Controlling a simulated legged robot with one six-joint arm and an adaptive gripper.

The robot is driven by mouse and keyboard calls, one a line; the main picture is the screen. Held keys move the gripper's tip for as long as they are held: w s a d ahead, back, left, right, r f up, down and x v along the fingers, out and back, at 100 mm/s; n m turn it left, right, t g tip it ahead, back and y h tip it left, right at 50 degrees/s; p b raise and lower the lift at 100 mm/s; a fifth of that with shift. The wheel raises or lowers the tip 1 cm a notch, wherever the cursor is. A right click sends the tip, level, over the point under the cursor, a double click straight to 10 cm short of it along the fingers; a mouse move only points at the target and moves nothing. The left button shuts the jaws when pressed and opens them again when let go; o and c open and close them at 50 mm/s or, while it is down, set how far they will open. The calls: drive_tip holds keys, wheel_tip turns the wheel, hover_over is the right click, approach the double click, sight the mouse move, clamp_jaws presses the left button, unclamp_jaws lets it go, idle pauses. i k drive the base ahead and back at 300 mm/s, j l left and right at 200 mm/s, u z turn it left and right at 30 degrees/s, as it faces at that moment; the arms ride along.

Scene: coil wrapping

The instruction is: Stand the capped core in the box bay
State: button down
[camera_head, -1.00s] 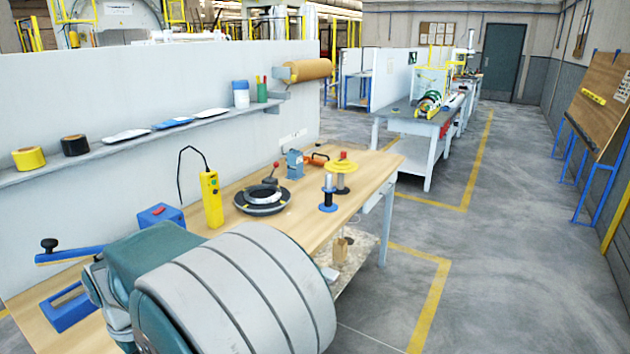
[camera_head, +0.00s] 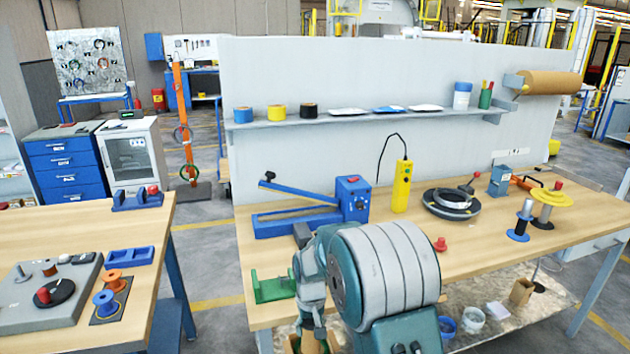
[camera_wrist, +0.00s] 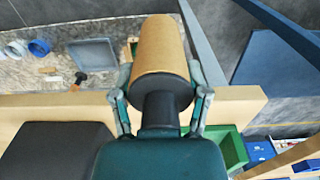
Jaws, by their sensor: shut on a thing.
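My gripper (camera_wrist: 162,98) is shut on the capped core (camera_wrist: 160,46), a brown cardboard tube with a dark cap (camera_wrist: 162,86) at the end nearest me. The fingers stand on either side of the capped end. In the head view my gripper (camera_head: 310,338) is low at the bench's front edge, with part of the brown core (camera_head: 309,346) showing at the picture bottom. The core extends past the bench edge (camera_wrist: 245,104) in the wrist view. I cannot pick out the box bay for certain.
A green open holder (camera_head: 272,290) sits on the bench left of my arm. A blue sealer (camera_head: 290,224) and yellow pendant (camera_head: 402,188) stand behind. A lower shelf (camera_head: 470,325) holds a small brown box (camera_head: 521,291). A second table (camera_head: 140,235) stands left, across a gap.

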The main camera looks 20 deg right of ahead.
sight(569, 188)
drive_tip(key=l, duration=0.95)
drive_tip(key=l+u, duration=0.1)
drive_tip(key=l, duration=0.85)
drive_tip(key=k+l, duration=0.1)
drive_tip(key=l, duration=0.8)
drive_tip(key=l+u, duration=0.1)
drive_tip(key=l, duration=0.85)
drive_tip(key=k+l, duration=0.15)
drive_tip(key=l, duration=0.75)
drive_tip(key=k+l, duration=0.1)
drive_tip(key=l, duration=0.85)
drive_tip(key=l+u, duration=0.1)
drive_tip(key=l, duration=0.85)
drive_tip(key=k+l, duration=0.2)
drive_tip(key=l, duration=0.7)
drive_tip(key=i+u, duration=0.05)
